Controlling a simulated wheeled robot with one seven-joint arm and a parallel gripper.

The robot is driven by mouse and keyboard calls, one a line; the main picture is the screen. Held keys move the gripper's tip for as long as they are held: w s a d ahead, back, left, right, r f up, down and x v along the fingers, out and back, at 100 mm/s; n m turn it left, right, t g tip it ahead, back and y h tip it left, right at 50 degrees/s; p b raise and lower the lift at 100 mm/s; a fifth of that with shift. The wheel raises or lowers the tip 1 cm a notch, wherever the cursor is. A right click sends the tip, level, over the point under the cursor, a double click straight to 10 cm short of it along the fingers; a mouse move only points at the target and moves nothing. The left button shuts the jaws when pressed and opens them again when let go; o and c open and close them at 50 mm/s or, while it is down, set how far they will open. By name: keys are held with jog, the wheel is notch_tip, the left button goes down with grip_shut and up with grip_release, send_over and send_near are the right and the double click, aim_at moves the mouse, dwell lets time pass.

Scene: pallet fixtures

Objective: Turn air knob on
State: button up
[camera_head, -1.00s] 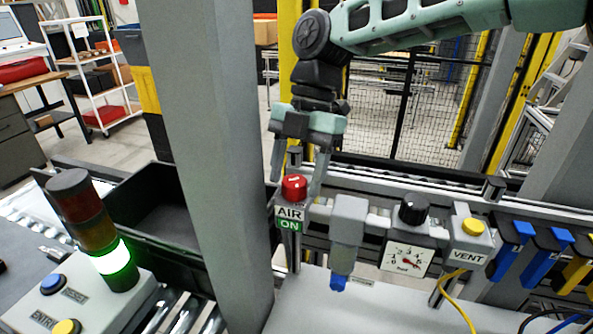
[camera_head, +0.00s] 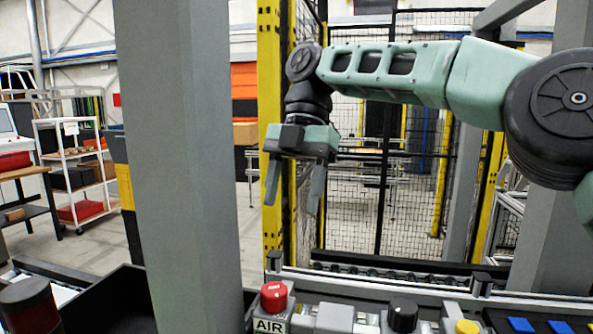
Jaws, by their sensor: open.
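The red air knob (camera_head: 273,296) sits on its block at the bottom of the view, above a white AIR label (camera_head: 269,326). The ON sign seen below it earlier is outside the frame now. My gripper (camera_head: 292,205) is open and empty, its two fingers pointing down. In the picture it is above the knob, with a clear gap between the fingertips and the knob.
A black knob (camera_head: 402,314) and a yellow button (camera_head: 467,327) stand right of the air knob. Blue handles (camera_head: 521,325) are at the bottom right. A thick grey post (camera_head: 180,170) rises to the left. A mesh fence (camera_head: 395,190) stands behind.

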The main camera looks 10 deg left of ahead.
jog(key=shift+p+v, duration=0.4)
jog(key=shift+v, duration=1.45)
